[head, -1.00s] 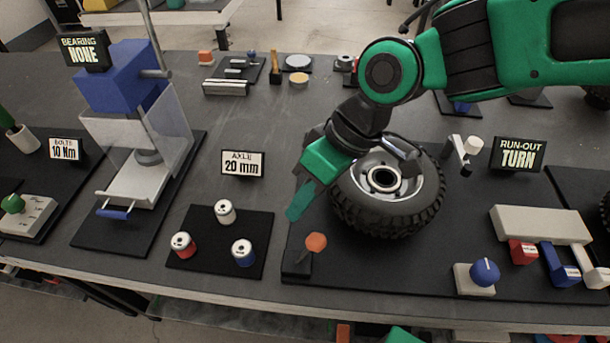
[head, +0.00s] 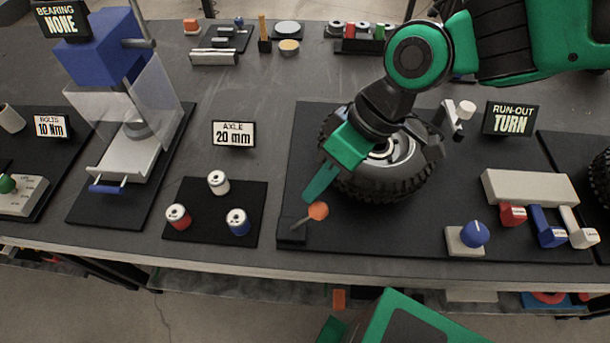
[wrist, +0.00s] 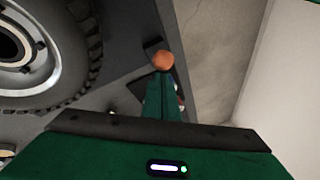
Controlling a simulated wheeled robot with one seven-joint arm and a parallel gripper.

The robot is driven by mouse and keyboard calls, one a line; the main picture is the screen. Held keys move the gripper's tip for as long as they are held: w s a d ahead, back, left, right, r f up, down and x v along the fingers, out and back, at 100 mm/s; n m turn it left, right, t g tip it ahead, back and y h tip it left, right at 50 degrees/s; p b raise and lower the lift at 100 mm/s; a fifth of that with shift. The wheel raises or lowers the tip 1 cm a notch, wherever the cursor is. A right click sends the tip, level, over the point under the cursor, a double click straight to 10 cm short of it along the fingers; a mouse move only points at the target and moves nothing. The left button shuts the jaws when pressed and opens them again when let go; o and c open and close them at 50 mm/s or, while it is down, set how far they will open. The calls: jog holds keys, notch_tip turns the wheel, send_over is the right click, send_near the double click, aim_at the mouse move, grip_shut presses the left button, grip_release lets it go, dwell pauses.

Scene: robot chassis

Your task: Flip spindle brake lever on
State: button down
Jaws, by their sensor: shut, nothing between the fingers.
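The brake lever is a short thin rod with an orange knob (head: 318,211), on a small black block (head: 291,236) at the front left corner of the wheel's black board. The rod leans up and to the right. My gripper (head: 307,197) is shut and empty, its green fingers pointing down just behind and left of the knob. In the wrist view the orange knob (wrist: 163,60) shows just beyond the fingertips (wrist: 160,78). I cannot tell whether they touch. The black-tyred wheel (head: 400,185) lies right of my fingers, partly hidden by my arm.
A board with three small cans (head: 217,182) lies to the left. A blue knob (head: 474,233) and red, blue and white levers (head: 550,228) stand at the right. The RUN-OUT sign (head: 510,118) is behind. The board's front between lever and blue knob is clear.

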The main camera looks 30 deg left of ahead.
jog(key=shift+w+d+f, duration=0.1)
jog(key=shift+d+f, duration=0.15)
jog(key=shift+d, duration=0.15)
jog(key=w+r, duration=0.3)
jog(key=r, duration=0.7)
jog(key=shift+w+d+r, duration=0.15)
jog(key=shift+w+r, duration=0.25)
